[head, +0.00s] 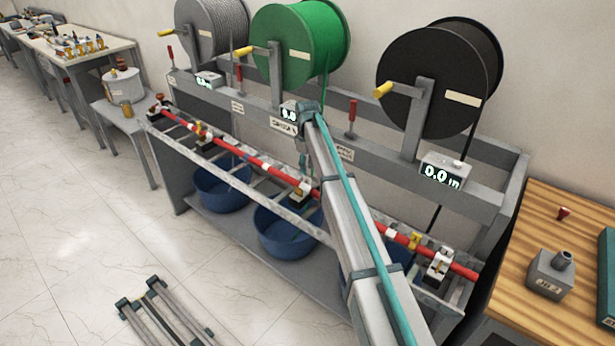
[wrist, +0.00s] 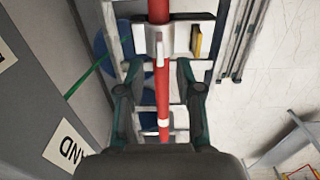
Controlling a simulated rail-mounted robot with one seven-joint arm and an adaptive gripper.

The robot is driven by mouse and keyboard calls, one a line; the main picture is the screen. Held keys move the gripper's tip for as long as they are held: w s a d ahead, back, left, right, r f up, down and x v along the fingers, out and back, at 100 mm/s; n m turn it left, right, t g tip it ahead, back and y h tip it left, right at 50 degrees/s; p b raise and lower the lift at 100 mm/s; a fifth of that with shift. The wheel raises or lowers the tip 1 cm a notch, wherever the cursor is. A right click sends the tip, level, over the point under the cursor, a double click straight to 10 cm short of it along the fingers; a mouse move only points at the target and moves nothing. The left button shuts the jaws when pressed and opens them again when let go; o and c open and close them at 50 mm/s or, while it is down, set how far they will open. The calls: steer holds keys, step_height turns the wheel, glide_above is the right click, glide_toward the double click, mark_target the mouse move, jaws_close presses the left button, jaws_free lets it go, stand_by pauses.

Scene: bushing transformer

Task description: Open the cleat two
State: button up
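A red bar (wrist: 161,85) runs up the wrist view. A light grey cleat (wrist: 160,32) with a small lever is set on it at the top of that view; I cannot read a number on it. In the head view a cleat (head: 302,188) sits on the red bar near the middle of the rack, beneath my arm's end. My gripper (wrist: 158,98) is open, with one finger on each side of the red bar in the picture. The fingers are short of the cleat and nothing is between them but the bar. I cannot tell their height above it.
Grey, green (head: 298,48) and black (head: 438,80) cable reels stand above the rack. Blue tubs (head: 285,232) sit below the slatted rail. Other cleats sit on the bar, one at the right end (head: 440,264). A wooden table (head: 512,250) stands at the right.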

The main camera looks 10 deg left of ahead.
mark_target(307, 177)
steer(key=shift+f+p, duration=0.7)
steer(key=shift+f, duration=2.2)
jaws_close()
